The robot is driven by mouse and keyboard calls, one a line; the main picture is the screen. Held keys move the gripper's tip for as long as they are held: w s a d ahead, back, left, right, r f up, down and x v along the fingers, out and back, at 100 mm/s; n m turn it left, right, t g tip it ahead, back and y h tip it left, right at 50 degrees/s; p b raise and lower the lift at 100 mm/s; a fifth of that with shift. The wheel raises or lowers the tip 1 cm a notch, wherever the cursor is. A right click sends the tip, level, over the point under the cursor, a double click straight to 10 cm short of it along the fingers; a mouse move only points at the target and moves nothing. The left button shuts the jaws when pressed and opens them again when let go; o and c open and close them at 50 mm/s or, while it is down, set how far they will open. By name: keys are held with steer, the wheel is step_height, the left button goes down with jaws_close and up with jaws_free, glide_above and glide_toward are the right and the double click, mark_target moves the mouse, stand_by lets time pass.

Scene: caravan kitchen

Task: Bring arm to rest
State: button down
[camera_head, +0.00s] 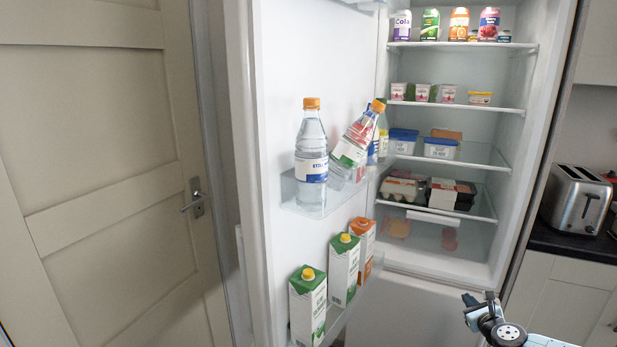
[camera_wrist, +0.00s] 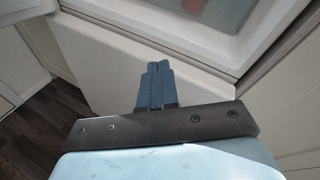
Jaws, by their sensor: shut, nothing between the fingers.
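My gripper (camera_wrist: 157,84) shows in the wrist view with its two blue fingers together and nothing between them. It points towards the white lower front of the fridge, and I cannot tell the gap between them. In the head view part of my arm shows at the bottom right, low in front of the open fridge; the fingertips are not clear there. The fridge (camera_head: 470,150) stands open, with its door (camera_head: 275,90) swung out to the left.
Door shelves hold an upright water bottle (camera_head: 311,150), a tilted bottle (camera_head: 355,140) and several cartons (camera_head: 343,268). Inside shelves carry cans, tubs and boxes. A toaster (camera_head: 577,200) stands on the dark counter (camera_head: 590,243) at right. A closed room door (camera_head: 95,130) is at left.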

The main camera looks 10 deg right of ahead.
steer(key=a+r+n+g+y, duration=0.1)
steer(key=a+n+g+y, duration=0.4)
steer(key=a+n+g, duration=0.75)
steer(key=s+a+r+n+h, duration=0.1)
steer(key=a+r+n, duration=0.4)
steer(key=r, duration=0.4)
steer(key=s+a+r+n+h, duration=0.2)
steer(key=a+r+n, duration=0.3)
steer(key=r, duration=0.4)
steer(key=s+a+r+n+h, duration=0.1)
steer(key=a+r+n, duration=0.4)
steer(key=r, duration=0.4)
steer(key=s+a+r+n+t+y, duration=0.2)
steer(key=s+a+r+n, duration=0.4)
steer(key=s+a+r, duration=0.4)
steer(key=s+r+t, duration=0.1)
steer(key=s+r, duration=0.3)
steer(key=s, duration=0.1)
steer(key=shift+s+a, duration=0.15)
steer(key=shift+s, duration=0.15)
steer(key=c, duration=1.8)
jaws_free()
steer(key=shift+n, duration=0.25)
steer(key=shift+c, duration=0.2)
